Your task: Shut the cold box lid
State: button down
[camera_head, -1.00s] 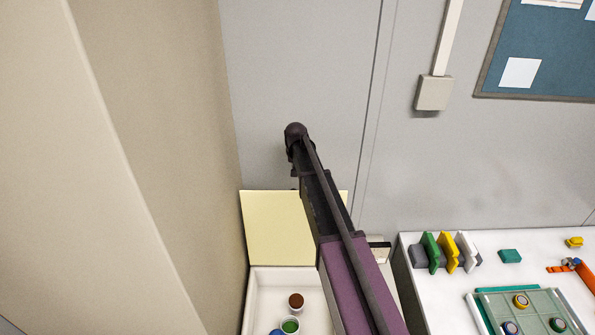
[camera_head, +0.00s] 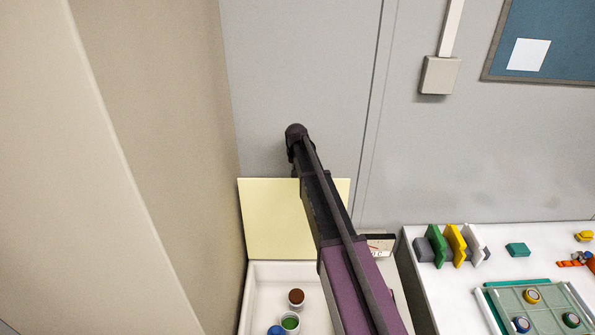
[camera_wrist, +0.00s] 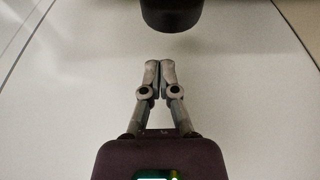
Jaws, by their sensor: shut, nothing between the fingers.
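The cold box (camera_head: 252,296) is a white open box at the bottom of the head view. Its pale yellow lid (camera_head: 268,222) stands raised at the back of the box. My arm crosses in front of the lid's right part and hides some of the box. In the wrist view my gripper (camera_wrist: 159,64) has its fingertips together and holds nothing. A plain pale surface lies behind it. The fingers are hidden behind the arm in the head view, so their distance from the lid cannot be told.
A brown-topped cup (camera_head: 296,297), a green-topped cup (camera_head: 290,321) and a blue item (camera_head: 275,331) are in the box. A tan wall (camera_head: 190,150) rises close on the left. A white table (camera_head: 420,290) with colored plates in a rack (camera_head: 455,245) stands on the right.

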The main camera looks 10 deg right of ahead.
jog(key=s, duration=0.3)
jog(key=shift+s+a+f, duration=0.1)
jog(key=shift+s+a, duration=0.3)
jog(key=shift+s+a, duration=0.1)
jog(key=shift+s, duration=0.05)
